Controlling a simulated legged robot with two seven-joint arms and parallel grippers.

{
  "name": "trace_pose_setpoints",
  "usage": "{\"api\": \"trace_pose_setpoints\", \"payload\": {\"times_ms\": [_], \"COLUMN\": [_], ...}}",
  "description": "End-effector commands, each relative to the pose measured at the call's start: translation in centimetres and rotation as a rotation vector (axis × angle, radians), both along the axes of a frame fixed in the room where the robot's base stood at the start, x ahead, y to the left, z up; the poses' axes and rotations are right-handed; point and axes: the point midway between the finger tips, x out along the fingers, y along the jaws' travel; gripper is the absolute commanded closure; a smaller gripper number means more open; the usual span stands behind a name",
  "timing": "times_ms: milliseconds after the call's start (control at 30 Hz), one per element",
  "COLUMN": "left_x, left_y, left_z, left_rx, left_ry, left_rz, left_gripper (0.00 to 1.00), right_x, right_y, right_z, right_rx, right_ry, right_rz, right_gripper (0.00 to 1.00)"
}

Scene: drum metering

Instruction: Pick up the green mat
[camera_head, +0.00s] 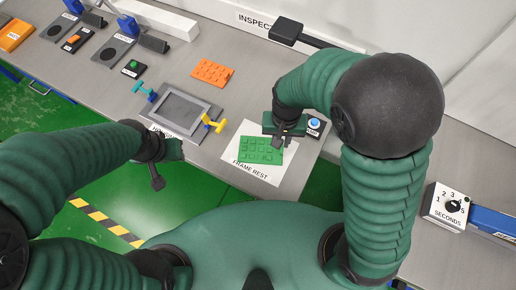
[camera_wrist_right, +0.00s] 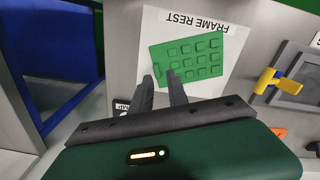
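The green mat (camera_head: 258,152) lies flat on a white sheet marked FRAME REST (camera_head: 232,157) near the table's front edge. It has a grid of raised squares. In the right wrist view the mat (camera_wrist_right: 190,56) also shows, fully on the sheet (camera_wrist_right: 150,27). My right gripper (camera_wrist_right: 160,76) is open and empty, its two fingertips apart at one corner of the mat; I cannot tell whether they touch it. In the head view the right gripper (camera_head: 279,142) hides the mat's upper right part. My left gripper (camera_head: 165,170) hangs off the table's front edge, its finger gap unclear.
A grey frame (camera_head: 178,112) with teal and yellow handles stands left of the sheet. An orange grid mat (camera_head: 212,72) lies behind. A blue button (camera_head: 314,124) is close beside the right gripper. A SECONDS dial (camera_head: 452,205) is at the right.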

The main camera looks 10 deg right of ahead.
Motion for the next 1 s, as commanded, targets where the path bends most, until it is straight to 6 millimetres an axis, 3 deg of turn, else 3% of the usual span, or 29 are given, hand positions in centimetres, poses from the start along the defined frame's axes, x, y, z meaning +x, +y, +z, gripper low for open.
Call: {"api": "trace_pose_setpoints", "payload": {"times_ms": [433, 667, 833, 1000], "left_x": [0.0, 0.0, 0.0, 0.0], "left_y": [0.0, 0.0, 0.0, 0.0], "left_z": [-0.5, -0.5, -0.5, -0.5], "left_rx": [0.000, 0.000, 0.000, 0.000], "left_ry": [-0.001, -0.001, -0.001, -0.001], "left_rz": [-0.001, -0.001, 0.000, -0.001], "left_gripper": [0.64, 0.64, 0.64, 0.64], "right_x": [0.4, 0.5, 0.4, 0.5], "right_y": [-0.3, -0.2, -0.3, -0.3], "right_z": [-6.3, -6.6, -6.6, -6.6], "right_rx": [0.000, 0.001, 0.001, 0.001], "right_ry": [0.000, -0.001, -0.002, -0.001], "right_rz": [-0.002, 0.000, 0.000, -0.001], "right_gripper": [0.80, 0.80, 1.00, 1.00]}}
